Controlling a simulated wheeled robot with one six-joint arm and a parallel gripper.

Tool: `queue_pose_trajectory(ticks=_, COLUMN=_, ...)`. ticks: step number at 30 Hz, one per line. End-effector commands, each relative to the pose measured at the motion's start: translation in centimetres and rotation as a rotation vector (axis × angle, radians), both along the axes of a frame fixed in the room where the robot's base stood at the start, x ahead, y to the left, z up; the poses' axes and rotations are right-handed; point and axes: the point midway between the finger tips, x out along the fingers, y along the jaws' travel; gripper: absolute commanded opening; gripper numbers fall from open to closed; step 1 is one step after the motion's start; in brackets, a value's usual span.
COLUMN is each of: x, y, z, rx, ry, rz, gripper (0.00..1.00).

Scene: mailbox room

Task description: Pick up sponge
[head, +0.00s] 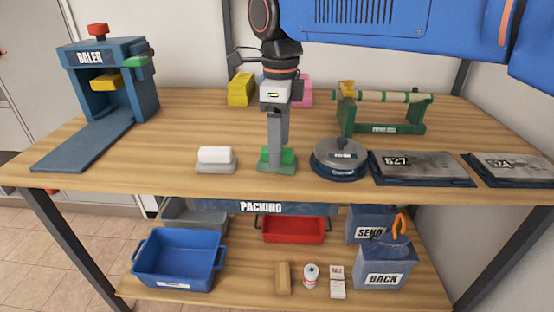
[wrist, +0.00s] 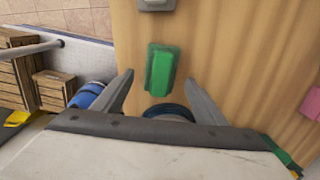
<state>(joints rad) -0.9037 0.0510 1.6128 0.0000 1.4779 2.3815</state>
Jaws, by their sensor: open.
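A green block (head: 289,156), which looks like the sponge, lies on a green base near the front of the wooden table, partly hidden behind my gripper in the head view. My gripper (head: 277,145) points down over it. In the wrist view the green block (wrist: 160,71) shows between and slightly beyond the two fingertips of my gripper (wrist: 159,80). The jaws are apart and nothing is held. The height of the fingertips above the block is hard to tell.
A white block on a grey base (head: 215,158) lies left of it. A green roll stand (head: 385,115) is behind.

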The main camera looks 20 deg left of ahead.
Motion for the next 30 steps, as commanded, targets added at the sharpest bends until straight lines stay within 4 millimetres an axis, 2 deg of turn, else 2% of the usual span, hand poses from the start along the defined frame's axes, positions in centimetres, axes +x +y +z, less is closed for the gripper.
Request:
queue_pose_trajectory(ticks=6, x=0.1, y=0.0, z=-2.6, rx=-0.001, ry=0.001, rz=0.0, gripper=0.66)
queue_pose_trajectory(ticks=15, x=0.1, y=0.0, z=-3.0, rx=0.0, ry=0.0, rz=0.0, gripper=0.66)
queue_pose_trajectory(ticks=17, x=0.1, y=0.0, z=-3.0, rx=0.0, ry=0.0, rz=0.0, gripper=0.54)
queue_pose_trajectory(ticks=21, x=0.1, y=0.0, z=-3.0, rx=0.0, ry=0.0, rz=0.0, gripper=0.21)
queue_pose_trajectory(ticks=30, x=0.1, y=0.0, z=-2.8, rx=0.0, ry=0.0, rz=0.0, gripper=0.21)
